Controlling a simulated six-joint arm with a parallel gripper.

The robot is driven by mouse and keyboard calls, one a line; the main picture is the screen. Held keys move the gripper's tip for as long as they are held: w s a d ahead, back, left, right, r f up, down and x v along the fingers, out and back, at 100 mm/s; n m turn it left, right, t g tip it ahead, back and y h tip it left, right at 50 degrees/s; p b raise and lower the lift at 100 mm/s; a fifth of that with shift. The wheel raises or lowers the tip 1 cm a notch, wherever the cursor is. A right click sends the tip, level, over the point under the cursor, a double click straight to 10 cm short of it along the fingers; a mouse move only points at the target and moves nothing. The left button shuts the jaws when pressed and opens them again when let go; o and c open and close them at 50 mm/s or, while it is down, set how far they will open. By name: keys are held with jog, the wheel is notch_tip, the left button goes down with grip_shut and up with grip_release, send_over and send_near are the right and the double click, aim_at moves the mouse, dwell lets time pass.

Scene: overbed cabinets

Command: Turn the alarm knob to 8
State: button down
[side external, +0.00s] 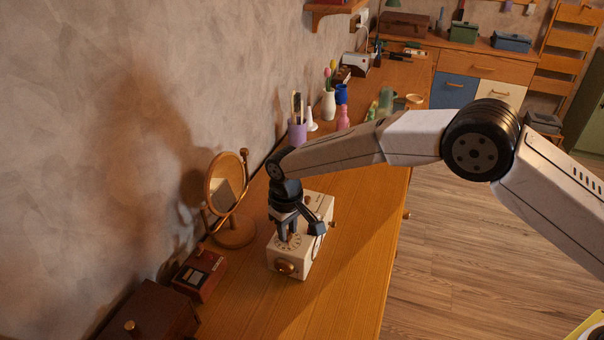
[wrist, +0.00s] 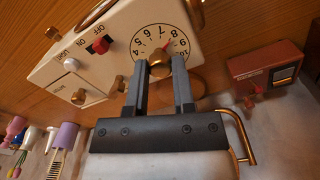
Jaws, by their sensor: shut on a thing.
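The cream alarm box (side external: 310,250) stands on the wooden desk, with a round numbered dial on its top face. In the wrist view the dial (wrist: 146,44) is white with black numbers, and a brass knob (wrist: 160,70) sits at its centre. A red pointer (wrist: 168,45) points up and right, toward the 7 and 8; the exact mark is too small to tell. My gripper (wrist: 159,68) is shut on the knob, one finger on each side. In the side view my gripper (side external: 289,238) comes down onto the dial from above and partly hides it.
A red ON/OFF switch (wrist: 99,45) and a LIGHT switch (wrist: 71,64) share the box's face. A round mirror (side external: 225,190) and a red box (side external: 199,274) stand close by on the left. A purple pen cup (side external: 297,133) is behind. The desk right of the box is clear.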

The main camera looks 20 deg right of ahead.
aim_at(288, 232)
jog(key=shift+c, duration=2.2)
grip_release()
jog(key=shift+r, duration=0.15)
jog(key=shift+r, duration=3.75)
